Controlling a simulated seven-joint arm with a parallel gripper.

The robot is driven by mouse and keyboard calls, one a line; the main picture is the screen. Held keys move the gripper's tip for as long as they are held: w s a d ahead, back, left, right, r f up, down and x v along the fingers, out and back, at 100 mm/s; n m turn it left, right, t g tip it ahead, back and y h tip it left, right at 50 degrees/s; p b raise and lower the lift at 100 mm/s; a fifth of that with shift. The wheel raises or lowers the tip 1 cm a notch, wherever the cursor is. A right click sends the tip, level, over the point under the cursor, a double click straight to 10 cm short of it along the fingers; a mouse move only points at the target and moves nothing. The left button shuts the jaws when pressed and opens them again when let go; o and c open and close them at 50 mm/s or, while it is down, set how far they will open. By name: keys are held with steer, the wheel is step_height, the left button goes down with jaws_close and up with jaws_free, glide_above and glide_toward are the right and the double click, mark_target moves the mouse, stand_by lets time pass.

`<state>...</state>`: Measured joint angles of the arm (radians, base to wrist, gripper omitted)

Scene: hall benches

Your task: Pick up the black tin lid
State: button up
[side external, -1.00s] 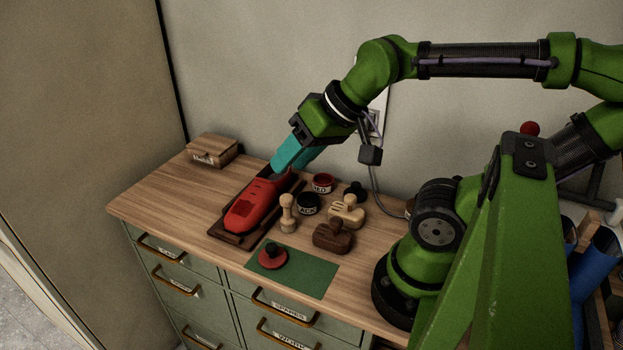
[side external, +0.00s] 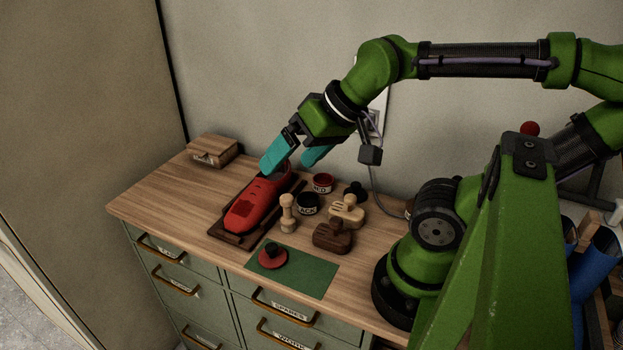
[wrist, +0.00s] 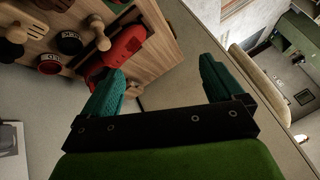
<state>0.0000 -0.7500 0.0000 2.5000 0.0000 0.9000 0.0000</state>
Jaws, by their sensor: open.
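A round tin labelled as black (side external: 307,204) stands on the wooden cabinet top; it also shows in the wrist view (wrist: 69,42). A small black knobbed piece (side external: 355,188), which looks like a lid, lies behind the pale wooden stamp and is partly hidden by it. I cannot tell surely whether this is the black tin's lid. My gripper (side external: 289,166) is open and empty, in the air above the far end of the red tool, to the left of the tins and the black piece. In the wrist view its fingers (wrist: 162,66) are spread wide with nothing between them.
The red tool (side external: 257,203) lies on a dark tray. Near it are a red tin (side external: 323,183), a wooden peg-shaped stamp (side external: 288,213), pale (side external: 346,211) and dark (side external: 332,236) stamps, and a red disc (side external: 273,261) on a green mat (side external: 310,275). A wooden box (side external: 212,151) stands back left.

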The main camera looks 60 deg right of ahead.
steer(key=n+g+h, duration=0.4)
steer(key=n+g, duration=0.5)
steer(key=g, duration=0.2)
glide_toward(355, 184)
steer(key=x, duration=0.5)
steer(key=shift+w+a+f, duration=0.15)
steer(key=shift+w+a, duration=0.1)
steer(key=shift+a, duration=0.05)
steer(key=shift+s+d+x, duration=0.1)
steer(key=shift+d+x, duration=0.05)
steer(key=shift+x, duration=1.2)
steer(key=shift+s+d+x, duration=0.1)
steer(key=shift+x, duration=1.3)
